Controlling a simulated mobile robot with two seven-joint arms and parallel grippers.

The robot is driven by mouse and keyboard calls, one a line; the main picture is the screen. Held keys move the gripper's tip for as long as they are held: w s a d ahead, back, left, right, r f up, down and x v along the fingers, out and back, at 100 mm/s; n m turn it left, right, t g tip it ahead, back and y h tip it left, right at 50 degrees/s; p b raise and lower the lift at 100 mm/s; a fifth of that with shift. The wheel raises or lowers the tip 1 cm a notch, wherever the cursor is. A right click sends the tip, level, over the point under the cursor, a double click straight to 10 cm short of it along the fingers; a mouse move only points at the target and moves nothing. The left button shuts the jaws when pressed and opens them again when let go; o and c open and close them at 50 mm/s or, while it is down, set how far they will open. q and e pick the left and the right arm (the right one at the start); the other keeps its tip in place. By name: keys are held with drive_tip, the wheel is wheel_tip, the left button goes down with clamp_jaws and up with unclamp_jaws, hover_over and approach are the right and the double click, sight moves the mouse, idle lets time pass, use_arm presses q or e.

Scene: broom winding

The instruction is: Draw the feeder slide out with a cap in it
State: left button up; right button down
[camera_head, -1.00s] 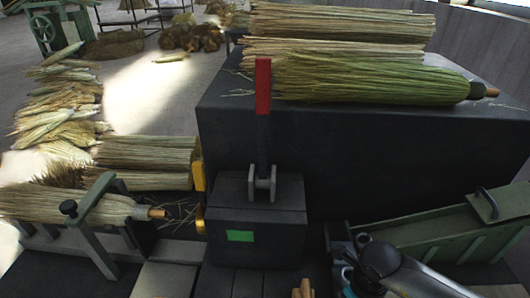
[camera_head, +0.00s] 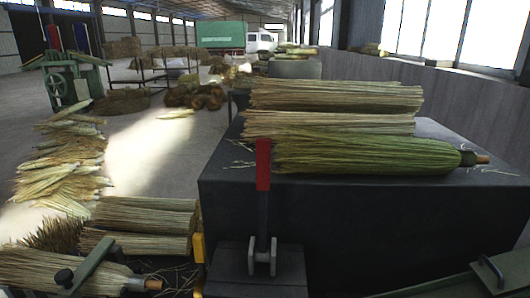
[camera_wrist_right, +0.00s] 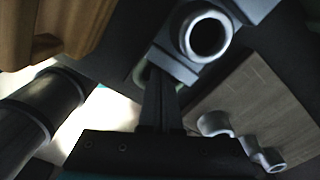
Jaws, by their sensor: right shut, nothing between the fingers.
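The green feeder (camera_head: 450,285) shows only in part at the lower right edge of the head view, with a dark looped handle (camera_head: 490,270) on top. Its slide cannot be made out. My right gripper (camera_wrist_right: 161,90) is shut and empty in the right wrist view. A pale green rounded edge (camera_wrist_right: 142,75) lies partly hidden behind its fingers. A grey ring-shaped part (camera_wrist_right: 207,37) is beyond them at the upper right. I cannot tell whether any part here is a cap. My left gripper is in neither view.
A dark bench (camera_head: 330,230) carries straw bundles and a green broom head (camera_head: 365,156). A red-handled lever (camera_head: 263,165) stands upright before it. A clamped broom (camera_head: 70,272) is at the lower left. A wooden piece (camera_wrist_right: 50,30) and grey curved fittings (camera_wrist_right: 240,140) flank my right gripper.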

wheel_tip(320, 180, up, 7)
drive_tip(key=p, duration=0.5)
drive_tip(key=shift+w+f, duration=0.2)
drive_tip(key=shift+w, duration=0.05)
idle(0.3)
